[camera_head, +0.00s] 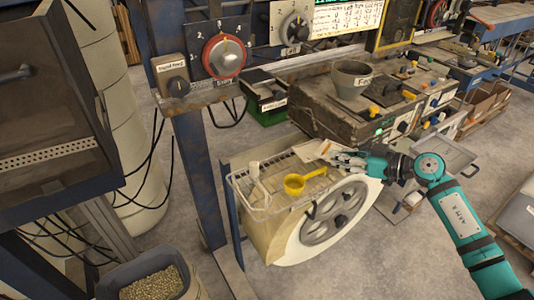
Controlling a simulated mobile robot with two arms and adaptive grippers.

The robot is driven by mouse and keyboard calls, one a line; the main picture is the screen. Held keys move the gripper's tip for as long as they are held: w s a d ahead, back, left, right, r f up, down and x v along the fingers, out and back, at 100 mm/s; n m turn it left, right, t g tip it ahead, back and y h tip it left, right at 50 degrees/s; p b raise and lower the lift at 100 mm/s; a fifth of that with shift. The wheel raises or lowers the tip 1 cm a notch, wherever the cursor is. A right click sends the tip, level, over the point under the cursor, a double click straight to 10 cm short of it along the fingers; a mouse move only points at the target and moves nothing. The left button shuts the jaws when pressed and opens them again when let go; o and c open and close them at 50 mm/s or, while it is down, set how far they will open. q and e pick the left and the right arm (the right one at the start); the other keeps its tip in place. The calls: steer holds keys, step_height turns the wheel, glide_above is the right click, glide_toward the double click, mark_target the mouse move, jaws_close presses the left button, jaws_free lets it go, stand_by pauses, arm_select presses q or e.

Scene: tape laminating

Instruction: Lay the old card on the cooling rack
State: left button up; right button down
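A pale, flat piece that looks like the old card (314,150) is at the back right corner of a wire rack (272,178). The rack sits on top of a cream machine with a large grey wheel. My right gripper (336,157) reaches in from the right, with its fingertips at the card's right edge. The fingers are too small to tell whether they grip the card or only touch it. I cannot tell whether the card rests on the rack or is just above it. My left gripper is out of view.
A yellow scoop (304,180) and a small white item (255,172) are on the rack. A worn control bench (345,115) with a grey funnel (351,79) stands behind it. A blue post (197,170) rises at the left. A bin of pellets (150,284) is at the lower left.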

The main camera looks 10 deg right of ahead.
steer(key=shift+w+r, duration=0.3)
steer(key=shift+w, duration=0.2)
steer(key=shift+w+r, duration=0.25)
steer(key=shift+w, duration=0.25)
steer(key=a+p, duration=0.1)
steer(key=a, duration=0.2)
steer(key=w+a+p, duration=0.1)
steer(key=a, duration=0.2)
steer(key=shift+w, duration=0.15)
steer(key=w+a+f, duration=0.1)
steer(key=a, duration=0.2)
steer(key=w+a+f+p, duration=0.1)
steer(key=a+f, duration=0.1)
steer(key=a, duration=0.1)
steer(key=a+f+p, duration=0.1)
steer(key=a, duration=0.1)
steer(key=shift+w+a+f, duration=0.35)
steer(key=shift+w+a, duration=0.05)
steer(key=shift+f, duration=0.2)
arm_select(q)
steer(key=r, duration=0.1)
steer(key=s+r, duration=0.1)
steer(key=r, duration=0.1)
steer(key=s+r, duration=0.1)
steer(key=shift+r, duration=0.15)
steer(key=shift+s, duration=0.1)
arm_select(e)
steer(key=shift+f, duration=0.1)
